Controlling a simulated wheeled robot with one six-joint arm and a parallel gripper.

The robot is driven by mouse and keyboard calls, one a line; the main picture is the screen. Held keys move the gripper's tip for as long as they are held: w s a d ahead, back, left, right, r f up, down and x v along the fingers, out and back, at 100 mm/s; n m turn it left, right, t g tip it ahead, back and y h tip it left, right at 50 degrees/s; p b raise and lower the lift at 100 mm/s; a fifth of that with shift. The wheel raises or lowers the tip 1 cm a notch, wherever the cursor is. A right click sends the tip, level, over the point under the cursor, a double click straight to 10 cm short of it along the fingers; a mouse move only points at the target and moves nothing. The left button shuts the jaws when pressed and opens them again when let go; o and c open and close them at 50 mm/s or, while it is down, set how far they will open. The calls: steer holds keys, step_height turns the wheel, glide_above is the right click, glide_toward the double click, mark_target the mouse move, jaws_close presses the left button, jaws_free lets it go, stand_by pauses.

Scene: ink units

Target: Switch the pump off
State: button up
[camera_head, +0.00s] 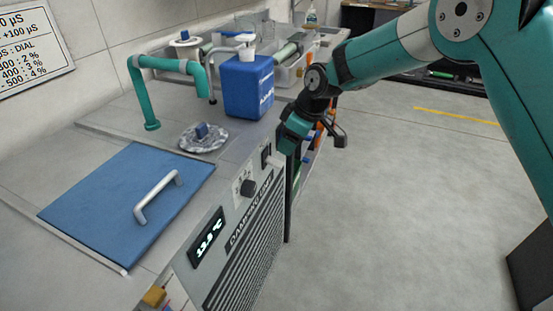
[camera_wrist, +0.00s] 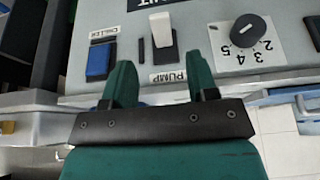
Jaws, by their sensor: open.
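The pump switch (camera_wrist: 162,32) is a white rocker in a dark slot, above a label reading PUMP (camera_wrist: 167,77) in the wrist view. In the head view the switch (camera_head: 267,155) shows on the front panel, left of my gripper (camera_head: 308,137). In the wrist view my gripper (camera_wrist: 162,74) is open, its two green fingers pointing toward the panel. The switch lies between and beyond the fingertips in the picture, with nothing held. I cannot tell whether the fingers touch the panel or which way the rocker is set.
A blue switch (camera_wrist: 98,62) sits left of the pump switch, and a numbered black dial (camera_wrist: 248,30) right of it. The unit's top carries a blue lid (camera_head: 110,200) with a handle, a green pipe (camera_head: 145,95) and a blue canister (camera_head: 248,88). Open floor (camera_head: 400,180) lies to the right.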

mark_target(279, 162)
steer(key=x, duration=0.7)
steer(key=shift+f, duration=0.3)
steer(key=c, duration=0.9)
steer(key=shift+w, duration=0.1)
